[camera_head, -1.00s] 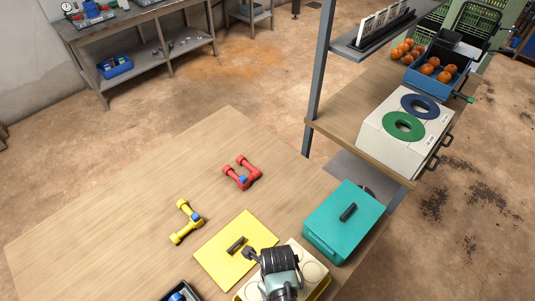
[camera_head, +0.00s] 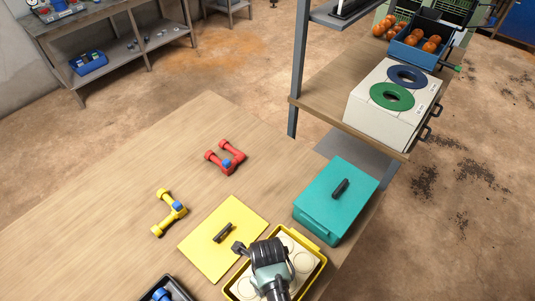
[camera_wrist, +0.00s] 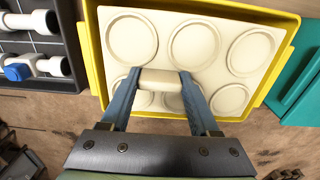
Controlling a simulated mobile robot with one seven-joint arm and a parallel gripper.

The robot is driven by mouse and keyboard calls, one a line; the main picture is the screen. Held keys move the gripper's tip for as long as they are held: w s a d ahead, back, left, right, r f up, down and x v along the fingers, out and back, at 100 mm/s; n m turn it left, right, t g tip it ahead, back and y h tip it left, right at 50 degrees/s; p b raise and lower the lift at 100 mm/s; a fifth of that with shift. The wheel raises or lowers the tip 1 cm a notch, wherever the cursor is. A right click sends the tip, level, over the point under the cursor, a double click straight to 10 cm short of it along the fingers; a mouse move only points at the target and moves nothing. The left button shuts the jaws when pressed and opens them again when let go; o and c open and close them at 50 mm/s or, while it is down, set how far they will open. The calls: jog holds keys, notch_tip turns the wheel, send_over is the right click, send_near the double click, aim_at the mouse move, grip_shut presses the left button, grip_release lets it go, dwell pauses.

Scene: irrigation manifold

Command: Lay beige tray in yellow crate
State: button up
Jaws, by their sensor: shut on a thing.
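The beige tray (camera_wrist: 192,44), with round recesses and a raised middle grip, lies level inside the walls of the yellow crate (camera_wrist: 92,45). In the head view, the tray (camera_head: 303,262) shows inside the crate's yellow rim (camera_head: 317,276), partly hidden by my arm. My gripper (camera_wrist: 159,80) is shut on the tray's middle grip. Whether the tray touches the crate floor cannot be told.
A yellow lid (camera_head: 222,238) lies left of the crate, and a teal box (camera_head: 336,200) stands to its right. A dark tray (camera_wrist: 40,45) with white pipe fittings is close on the left. Yellow (camera_head: 170,212) and red (camera_head: 225,157) pipe pieces lie farther back on the table.

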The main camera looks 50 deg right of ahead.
jog(key=shift+f+b, duration=2.65)
jog(key=shift+f, duration=1.35)
jog(key=o, duration=1.5)
jog(key=shift+o, duration=0.3)
notch_tip(320, 180, up, 11)
jog(key=p, duration=1.1)
jog(key=shift+r, duration=0.1)
jog(key=shift+w, duration=0.1)
